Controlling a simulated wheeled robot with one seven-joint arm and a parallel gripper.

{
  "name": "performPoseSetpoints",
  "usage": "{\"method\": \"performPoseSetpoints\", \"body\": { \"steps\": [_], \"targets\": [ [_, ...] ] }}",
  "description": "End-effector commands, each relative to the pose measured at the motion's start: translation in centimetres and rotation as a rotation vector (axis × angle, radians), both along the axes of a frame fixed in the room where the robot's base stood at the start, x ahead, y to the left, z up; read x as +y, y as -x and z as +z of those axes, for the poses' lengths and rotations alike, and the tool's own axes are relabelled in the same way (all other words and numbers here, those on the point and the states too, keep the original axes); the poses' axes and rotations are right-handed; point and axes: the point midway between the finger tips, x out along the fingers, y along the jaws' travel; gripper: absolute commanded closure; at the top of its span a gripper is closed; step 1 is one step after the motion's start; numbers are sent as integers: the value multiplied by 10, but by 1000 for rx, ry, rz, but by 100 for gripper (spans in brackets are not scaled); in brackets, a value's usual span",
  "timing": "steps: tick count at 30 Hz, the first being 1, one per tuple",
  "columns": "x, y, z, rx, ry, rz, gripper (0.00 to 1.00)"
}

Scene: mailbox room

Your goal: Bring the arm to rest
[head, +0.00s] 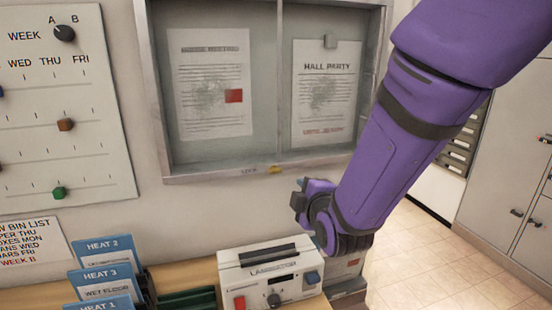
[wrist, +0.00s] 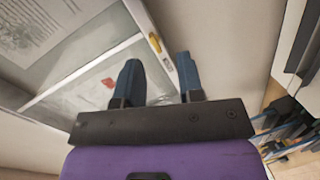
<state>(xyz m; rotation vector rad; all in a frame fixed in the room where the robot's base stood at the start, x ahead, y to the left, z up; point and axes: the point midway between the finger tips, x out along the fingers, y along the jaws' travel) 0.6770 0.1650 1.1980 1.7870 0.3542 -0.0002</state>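My purple arm (head: 385,150) reaches down from the upper right in the head view, in front of the noticeboard's right side. Its wrist end is above the laminator's right side. My gripper (wrist: 157,64) shows two dark blue fingers standing apart in the wrist view, with nothing between them. In the head view the hand is small and partly hidden by the wrist, so the fingers are not clear there. The fingers point toward the glass-fronted noticeboard (wrist: 88,70). I cannot tell any contact.
The noticeboard (head: 265,175) has a yellow latch (head: 275,169) on its lower frame. Below are a white laminator (head: 262,285), blue-topped cards (head: 103,246) and a green tray (head: 188,300). A dial board (head: 65,110) hangs left. Grey cabinets (head: 512,160) stand right, beyond open floor (head: 430,265).

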Motion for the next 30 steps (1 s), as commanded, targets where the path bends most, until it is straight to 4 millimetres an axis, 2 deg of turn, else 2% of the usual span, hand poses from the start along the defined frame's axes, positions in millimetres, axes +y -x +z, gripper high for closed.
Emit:
{"method": "performPoseSetpoints", "body": {
  "steps": [1, 7, 14, 23, 30],
  "targets": [
    [-14, -3, 5, 62, -70, -26, 65],
    [-56, 3, 19, 319, -322, -110, 65],
    [-103, 31, 45, 558, -563, -222, 65],
    [-163, 95, 84, 787, -791, -432, 65],
    [-205, 167, 107, 894, -912, -688, 65]
  ]
}}
